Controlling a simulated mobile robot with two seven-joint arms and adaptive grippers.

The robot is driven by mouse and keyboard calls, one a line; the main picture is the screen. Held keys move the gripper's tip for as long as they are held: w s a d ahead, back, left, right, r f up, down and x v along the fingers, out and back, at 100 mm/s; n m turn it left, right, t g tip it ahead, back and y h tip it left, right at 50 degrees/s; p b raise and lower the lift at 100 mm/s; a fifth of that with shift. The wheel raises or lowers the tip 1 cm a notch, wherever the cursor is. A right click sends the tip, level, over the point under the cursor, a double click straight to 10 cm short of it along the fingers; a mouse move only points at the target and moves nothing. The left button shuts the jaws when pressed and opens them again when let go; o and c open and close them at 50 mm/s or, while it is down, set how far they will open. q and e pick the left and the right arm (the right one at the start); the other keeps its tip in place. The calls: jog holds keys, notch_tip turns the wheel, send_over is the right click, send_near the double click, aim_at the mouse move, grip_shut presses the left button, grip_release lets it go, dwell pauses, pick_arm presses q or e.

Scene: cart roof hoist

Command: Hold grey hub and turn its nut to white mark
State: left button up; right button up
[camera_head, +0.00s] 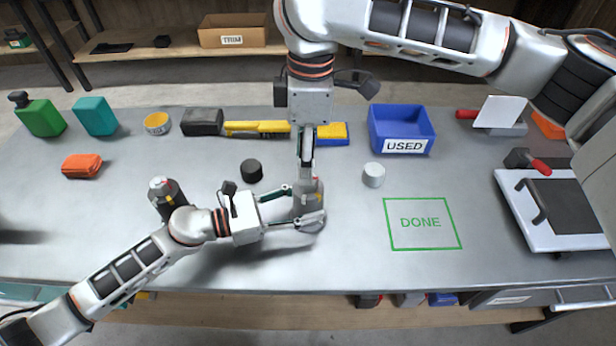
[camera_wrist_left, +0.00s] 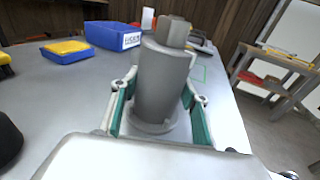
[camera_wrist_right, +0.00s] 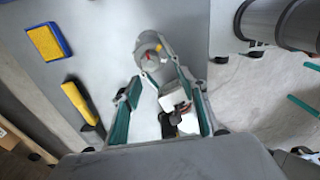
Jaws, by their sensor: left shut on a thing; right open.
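The grey hub (camera_head: 311,206) stands upright on the bench, a grey cylinder with a narrower nut (camera_wrist_left: 176,31) on top. My left gripper (camera_head: 304,204) comes in low from the left and is shut on the hub's lower body, with a green-padded finger on each side in the left wrist view. My right gripper (camera_head: 307,168) points down above the hub, its fingers open. The right wrist view shows the hub's top (camera_wrist_right: 148,46) just past the fingertips, with small red and yellow marks. I cannot make out a white mark. My right fingers partly hide the nut in the head view.
A black cap (camera_head: 251,170) and a white cap (camera_head: 374,175) flank the grey hub. Behind are a yellow tool (camera_head: 256,128) and the blue USED bin (camera_head: 402,127). The green DONE square (camera_head: 423,223) is empty.

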jog(key=shift+w+d+r+h, duration=0.35)
jog(key=shift+w+r, duration=0.2)
jog(key=shift+w, duration=0.15)
jog(key=shift+f, duration=3.75)
jog(key=c, duration=1.1)
jog(key=shift+o, duration=0.2)
jog(key=shift+m, duration=1.1)
